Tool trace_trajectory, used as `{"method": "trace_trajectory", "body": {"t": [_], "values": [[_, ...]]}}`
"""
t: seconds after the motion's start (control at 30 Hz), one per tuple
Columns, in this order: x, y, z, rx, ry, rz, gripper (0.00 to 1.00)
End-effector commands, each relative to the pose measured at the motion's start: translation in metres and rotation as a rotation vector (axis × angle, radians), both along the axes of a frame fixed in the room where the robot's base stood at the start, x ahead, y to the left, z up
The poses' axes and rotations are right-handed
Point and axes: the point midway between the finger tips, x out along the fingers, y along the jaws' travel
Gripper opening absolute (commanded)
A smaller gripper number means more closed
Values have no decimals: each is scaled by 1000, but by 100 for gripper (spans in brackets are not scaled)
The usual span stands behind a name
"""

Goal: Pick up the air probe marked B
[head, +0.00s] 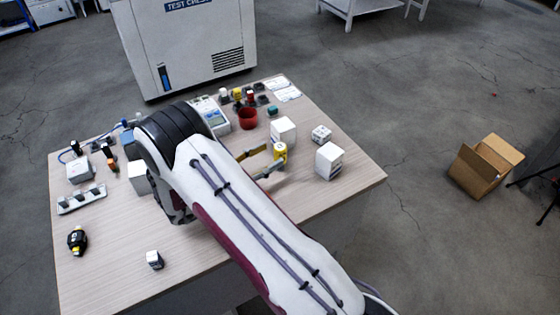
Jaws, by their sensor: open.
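My gripper (274,157) is open over the right part of the table, its two fingers pointing right. A small yellow cylinder (280,152) stands at the fingertips, seemingly between or just beyond them; I cannot tell whether they touch it. No letter B is readable from here, so I cannot tell which object is the air probe marked B. Other small upright pieces stand at the back, among them a yellow-topped one (238,94) and a white-topped one (223,94). My arm hides the middle of the table.
White boxes (329,161), (283,131) and a small white cube (321,134) stand close to my gripper. A red cup (248,119) is behind it. The table's front right corner is clear.

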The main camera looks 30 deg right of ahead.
Motion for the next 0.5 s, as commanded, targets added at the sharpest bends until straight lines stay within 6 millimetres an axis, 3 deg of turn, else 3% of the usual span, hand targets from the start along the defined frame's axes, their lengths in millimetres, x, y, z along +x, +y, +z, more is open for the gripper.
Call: {"method": "trace_trajectory", "body": {"t": [0.5], "values": [[2,-8,0,1,0,-2,45]]}}
